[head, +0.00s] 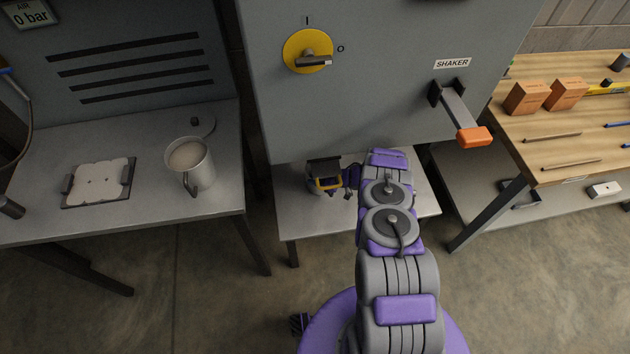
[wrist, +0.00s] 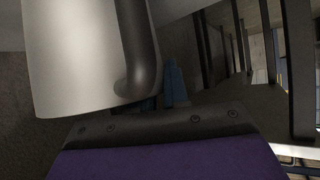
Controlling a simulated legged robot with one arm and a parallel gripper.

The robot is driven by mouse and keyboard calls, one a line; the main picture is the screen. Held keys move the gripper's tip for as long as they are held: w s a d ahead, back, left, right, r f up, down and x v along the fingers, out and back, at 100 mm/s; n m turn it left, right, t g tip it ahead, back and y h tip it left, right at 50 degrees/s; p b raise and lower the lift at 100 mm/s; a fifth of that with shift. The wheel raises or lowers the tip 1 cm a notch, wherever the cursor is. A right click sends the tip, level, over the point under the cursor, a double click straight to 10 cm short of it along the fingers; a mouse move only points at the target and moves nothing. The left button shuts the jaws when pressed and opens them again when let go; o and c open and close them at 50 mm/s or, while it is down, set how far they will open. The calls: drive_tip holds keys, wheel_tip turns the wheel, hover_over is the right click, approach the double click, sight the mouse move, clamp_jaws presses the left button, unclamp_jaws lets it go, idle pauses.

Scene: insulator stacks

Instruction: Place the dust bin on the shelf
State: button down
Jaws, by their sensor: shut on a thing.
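The dust bin (wrist: 80,55) is a pale cylinder with a dark curved handle, filling the upper left of the wrist view. My gripper (wrist: 165,95) is shut on its handle; the contact is partly hidden. In the head view, my arm reaches forward to the low shelf (head: 289,222) beneath the shaker cabinet. A small dark and yellow-banded item (head: 325,180), seemingly the bin, is at the gripper's left over this shelf. I cannot tell whether its base touches the shelf.
The cabinet (head: 380,90) overhangs the shelf, with an orange-tipped lever (head: 465,120) projecting on the right. A separate mug-like container (head: 190,165) stands on the left table (head: 140,215). A wooden bench (head: 560,135) is at the right.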

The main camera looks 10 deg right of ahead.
drive_tip(key=c, duration=1.1)
unclamp_jaws()
drive_tip(key=shift+a, duration=0.2)
drive_tip(key=shift+d, duration=0.1)
drive_tip(key=shift+s+d+r, duration=0.1)
drive_tip(key=shift+d+r, duration=0.05)
drive_tip(key=shift+d, duration=0.1)
drive_tip(key=p+v, duration=0.3)
drive_tip(key=v, duration=0.8)
drive_tip(key=shift+s+d+r, duration=0.1)
drive_tip(key=shift+s, duration=0.05)
